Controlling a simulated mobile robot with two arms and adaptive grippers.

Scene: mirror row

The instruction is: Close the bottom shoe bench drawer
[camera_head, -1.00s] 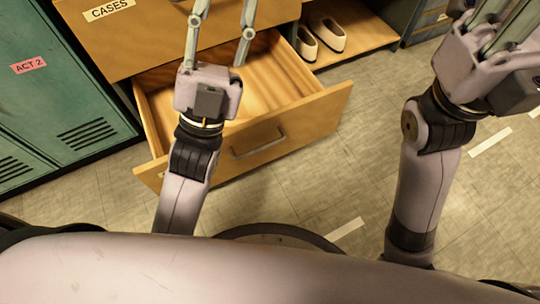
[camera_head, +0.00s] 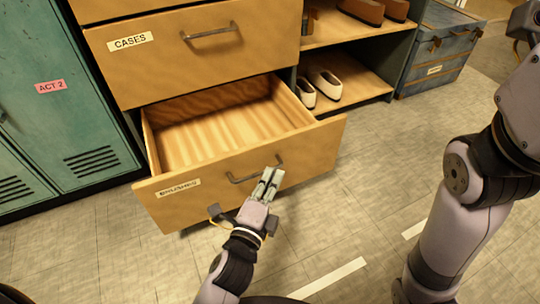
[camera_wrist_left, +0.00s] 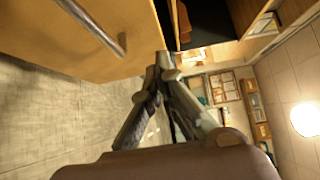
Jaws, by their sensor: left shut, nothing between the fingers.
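The bottom shoe bench drawer (camera_head: 310,150) is pulled out, and its empty wooden inside shows in the head view. Its front carries a dark bar handle (camera_head: 240,178) and a label at its left. My left gripper (camera_head: 270,176) is shut and empty, with its fingertips at the right end of the handle in the head view; whether they touch the front is unclear. In the left wrist view the shut fingers (camera_wrist_left: 160,65) are beside the drawer front (camera_wrist_left: 85,65), with the handle at upper left. My right arm is at the right edge; its gripper is out of frame.
A shut drawer labelled CASES (camera_head: 180,55) is above. Green lockers (camera_head: 65,110) stand at left. White shoes (camera_head: 325,84) sit on a low shelf at right, and a blue trunk (camera_head: 435,55) stands beyond. The floor in front is clear.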

